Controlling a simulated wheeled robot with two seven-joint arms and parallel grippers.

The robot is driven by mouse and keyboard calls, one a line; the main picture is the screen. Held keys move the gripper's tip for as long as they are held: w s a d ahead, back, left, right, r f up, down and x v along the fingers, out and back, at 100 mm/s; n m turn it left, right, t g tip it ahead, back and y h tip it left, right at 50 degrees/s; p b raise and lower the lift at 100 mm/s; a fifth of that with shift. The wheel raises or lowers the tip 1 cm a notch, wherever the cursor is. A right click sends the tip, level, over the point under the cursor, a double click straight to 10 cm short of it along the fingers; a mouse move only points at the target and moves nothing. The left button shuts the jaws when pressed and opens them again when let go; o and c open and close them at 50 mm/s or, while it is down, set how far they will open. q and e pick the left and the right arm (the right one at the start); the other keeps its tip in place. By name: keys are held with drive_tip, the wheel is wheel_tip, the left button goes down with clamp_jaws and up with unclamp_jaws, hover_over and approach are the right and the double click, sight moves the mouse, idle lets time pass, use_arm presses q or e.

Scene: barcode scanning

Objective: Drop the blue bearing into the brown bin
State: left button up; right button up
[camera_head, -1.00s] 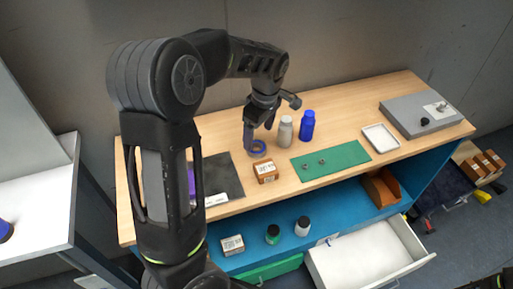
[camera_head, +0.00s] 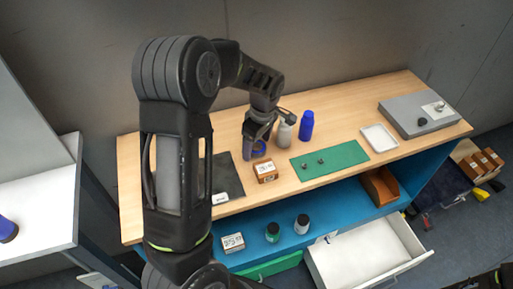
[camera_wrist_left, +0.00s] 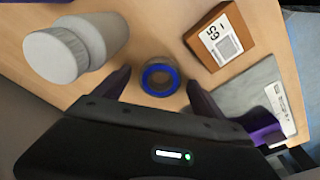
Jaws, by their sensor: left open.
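The blue bearing (camera_head: 259,148) is a small ring with a blue rim on the wooden tabletop, partly hidden by my left gripper (camera_head: 257,147) in the head view. In the left wrist view the bearing (camera_wrist_left: 160,72) lies flat between the two fingertips of my open left gripper (camera_wrist_left: 159,80), with a gap visible on each side. A brown curved bin (camera_head: 379,187) sits on the blue shelf below the tabletop, towards the right. My right gripper is not in view.
A grey-white bottle (camera_head: 284,133) and a blue bottle (camera_head: 306,126) stand right of the gripper. A small brown labelled box (camera_head: 265,172) is in front. A green mat (camera_head: 330,160), white tray (camera_head: 380,138) and grey device (camera_head: 418,116) lie further right. A white drawer (camera_head: 367,253) is open below.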

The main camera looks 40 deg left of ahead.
sight(257, 146)
use_arm(q)
drive_tip(key=shift+c, duration=0.2)
clamp_jaws()
idle(0.6)
wheel_tip(257, 146, up, 10)
drive_tip(key=b, duration=0.1)
drive_tip(key=shift+b, duration=0.4)
idle(0.5)
